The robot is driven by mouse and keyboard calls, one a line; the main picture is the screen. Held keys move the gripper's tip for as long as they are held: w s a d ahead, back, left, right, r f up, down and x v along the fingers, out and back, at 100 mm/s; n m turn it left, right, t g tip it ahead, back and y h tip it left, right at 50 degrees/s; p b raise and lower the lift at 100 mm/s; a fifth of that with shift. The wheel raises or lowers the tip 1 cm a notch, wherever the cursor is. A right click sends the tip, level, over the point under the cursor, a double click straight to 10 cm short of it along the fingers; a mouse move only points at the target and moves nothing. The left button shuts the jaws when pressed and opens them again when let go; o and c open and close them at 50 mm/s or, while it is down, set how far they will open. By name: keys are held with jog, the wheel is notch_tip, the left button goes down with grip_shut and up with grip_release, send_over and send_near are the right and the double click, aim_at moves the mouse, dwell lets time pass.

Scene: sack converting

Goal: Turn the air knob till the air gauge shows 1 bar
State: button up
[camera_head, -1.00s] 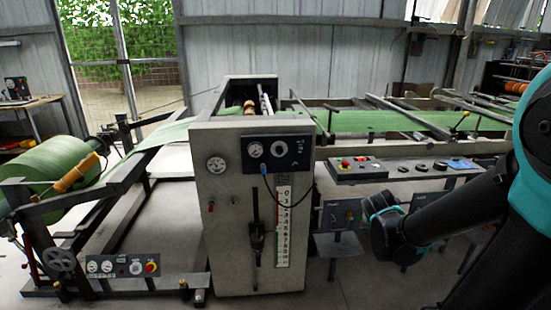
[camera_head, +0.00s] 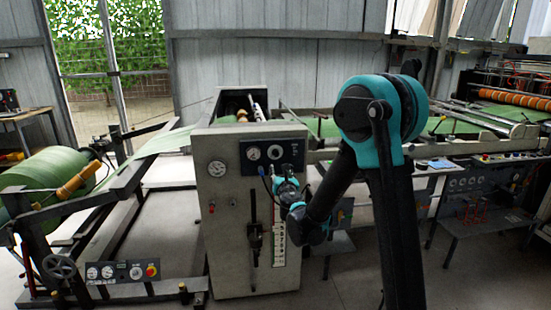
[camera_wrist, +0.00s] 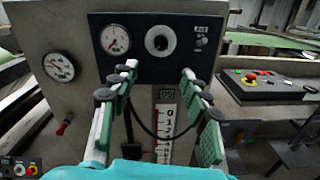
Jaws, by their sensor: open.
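A dark panel (camera_wrist: 155,48) on the grey cabinet carries a round knob (camera_wrist: 160,42) with a pale ring and dark centre. A white-faced gauge (camera_wrist: 115,39) sits just left of the knob; its reading is too small to tell. A second gauge (camera_wrist: 59,66) is on the cabinet face further left; I cannot tell which is the air gauge. In the head view the knob (camera_head: 274,152) is visible above my wrist. My gripper (camera_wrist: 158,70) is open and empty, its fingers pointing at the panel just below the knob, apart from it.
A dark cable (camera_wrist: 143,128) hangs below the panel between my fingers. A numbered scale (camera_wrist: 165,125) is under it. A red-tipped lever (camera_wrist: 63,127) sticks out at left. A control box with red and green buttons (camera_wrist: 258,79) stands at right.

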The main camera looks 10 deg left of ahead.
aim_at(276, 155)
jog(key=x, duration=1.5)
jog(key=shift+w, duration=0.4)
grip_shut()
